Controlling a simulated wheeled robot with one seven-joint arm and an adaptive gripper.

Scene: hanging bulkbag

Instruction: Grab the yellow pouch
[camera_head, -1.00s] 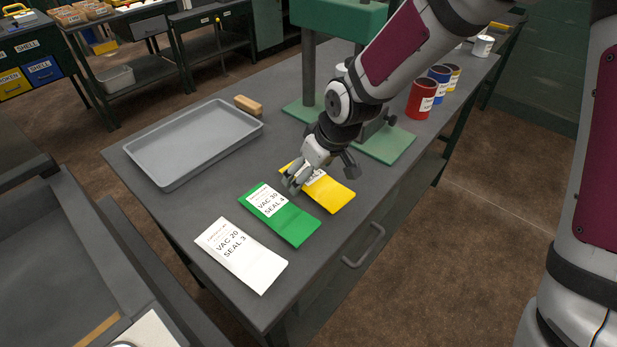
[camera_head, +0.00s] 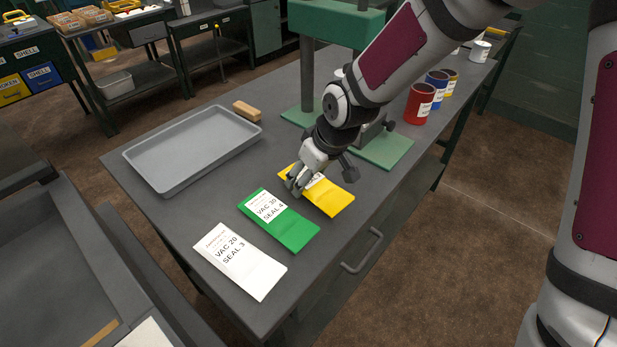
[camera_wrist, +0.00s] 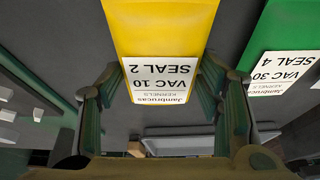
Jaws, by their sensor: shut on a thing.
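The yellow pouch (camera_head: 330,198) lies on the dark table, partly hidden by my gripper (camera_head: 295,184) at its label end. In the wrist view the yellow pouch (camera_wrist: 160,28) fills the upper middle, its white label reading VAC 10 SEAL 2. My gripper (camera_wrist: 155,90) has one finger on each side of the label end and is shut on the pouch. The pouch still appears to lie flat on the table. The green pouch (camera_head: 290,228) lies beside it to the left, apart from the fingers in the wrist view (camera_wrist: 280,45).
A white pouch (camera_head: 240,265) lies at the front left of the table. A grey tray (camera_head: 160,184) and a tan block (camera_head: 247,110) are behind. A green press base (camera_head: 385,150) stands close behind my wrist. Red (camera_head: 420,103) and blue cans are at the far right.

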